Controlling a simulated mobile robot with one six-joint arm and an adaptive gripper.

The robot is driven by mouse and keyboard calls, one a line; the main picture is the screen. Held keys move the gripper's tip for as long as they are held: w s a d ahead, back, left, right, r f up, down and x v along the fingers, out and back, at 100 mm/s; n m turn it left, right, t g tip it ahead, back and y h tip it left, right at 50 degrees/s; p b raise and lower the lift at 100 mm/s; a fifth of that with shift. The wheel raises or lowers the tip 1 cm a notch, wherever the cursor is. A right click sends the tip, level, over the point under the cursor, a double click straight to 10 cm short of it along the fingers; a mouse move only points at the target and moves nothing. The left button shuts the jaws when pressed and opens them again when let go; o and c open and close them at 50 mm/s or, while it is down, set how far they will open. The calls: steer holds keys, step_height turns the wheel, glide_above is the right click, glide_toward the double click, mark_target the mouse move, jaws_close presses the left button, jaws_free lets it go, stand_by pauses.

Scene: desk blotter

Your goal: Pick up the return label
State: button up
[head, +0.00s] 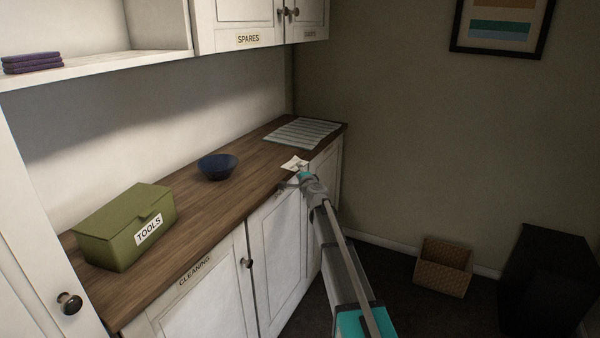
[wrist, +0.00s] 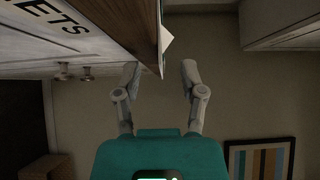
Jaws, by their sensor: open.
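The return label, a small white paper with faint print (head: 295,163), lies at the front edge of the wooden counter in the head view. In the wrist view, the label (wrist: 166,38) shows as a thin white piece, part of it sticking out past the counter edge. My gripper (head: 291,184) is just in front of that edge, close to the label. In the wrist view my gripper (wrist: 160,68) has its two fingers spread apart with nothing held, and the label is ahead of the gap between them. Whether a finger touches the counter, I cannot tell.
The wooden counter (head: 190,235) carries a green TOOLS box (head: 125,228), a dark blue bowl (head: 217,167) and a striped mat (head: 301,133). White cabinet doors (head: 278,240) with knobs are below the edge. A wicker basket (head: 443,268) and a black bin (head: 548,278) stand on the floor.

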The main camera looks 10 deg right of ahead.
steer(key=shift+w, duration=0.25)
jaws_close()
stand_by(0.5)
step_height(320, 180, up, 2)
steer(key=p, duration=0.2)
steer(key=shift+r+p, duration=0.25)
steer(key=shift+p, duration=0.05)
steer(key=shift+s, duration=0.1)
